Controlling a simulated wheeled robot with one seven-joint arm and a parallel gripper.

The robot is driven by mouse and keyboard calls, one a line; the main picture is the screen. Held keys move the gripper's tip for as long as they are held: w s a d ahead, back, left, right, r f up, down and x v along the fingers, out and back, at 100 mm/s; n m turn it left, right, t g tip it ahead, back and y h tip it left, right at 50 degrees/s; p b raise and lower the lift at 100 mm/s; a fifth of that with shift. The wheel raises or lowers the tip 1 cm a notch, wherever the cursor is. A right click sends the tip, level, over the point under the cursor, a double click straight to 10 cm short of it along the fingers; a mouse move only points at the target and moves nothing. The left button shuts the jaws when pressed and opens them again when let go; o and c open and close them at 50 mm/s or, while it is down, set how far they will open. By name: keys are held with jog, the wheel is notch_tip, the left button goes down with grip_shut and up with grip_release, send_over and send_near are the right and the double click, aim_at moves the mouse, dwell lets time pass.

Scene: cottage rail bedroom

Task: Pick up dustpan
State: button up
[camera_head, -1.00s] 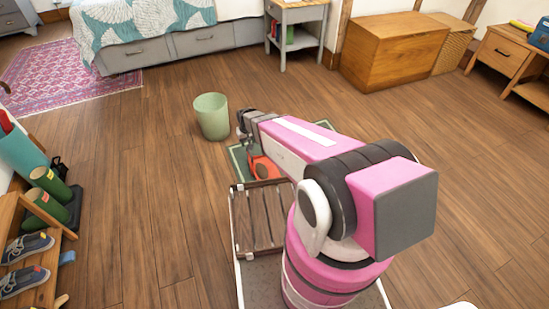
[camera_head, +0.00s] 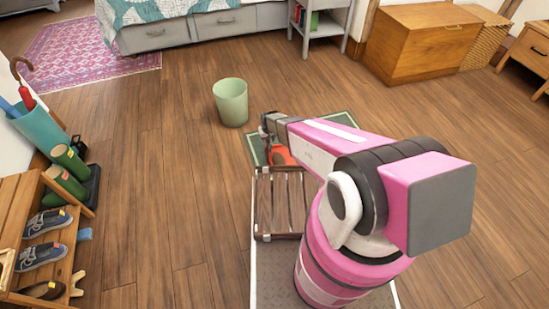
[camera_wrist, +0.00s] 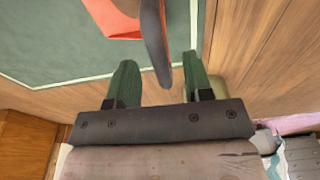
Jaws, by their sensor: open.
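The dustpan (camera_head: 281,156) is orange and lies on a green mat (camera_head: 340,118) in the head view, partly hidden by my arm and the slatted wooden rack. In the wrist view its orange part (camera_wrist: 113,20) shows at the top edge, cut off by the frame. Its dark grey handle (camera_wrist: 154,45) points down toward my gripper. My gripper (camera_wrist: 157,72) has its two green fingers apart. The handle's end lies between the fingertips, nearer the right finger, and I see no grip on it. In the head view my gripper (camera_head: 266,132) is small, just above and left of the dustpan.
A pale green bin (camera_head: 230,103) stands just left of my gripper. A slatted wooden rack (camera_head: 281,203) lies in front of the mat. A shoe shelf (camera_head: 20,230) and an umbrella stand (camera_head: 42,130) line the left side. The floor between is clear.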

jog(key=f, duration=0.3)
jog(key=shift+w+a+f, duration=0.15)
jog(key=shift+w+f, duration=0.1)
jog(key=shift+f, duration=0.15)
jog(key=shift+c, duration=0.3)
grip_shut()
jog(key=shift+r, duration=0.1)
jog(key=shift+r, duration=0.15)
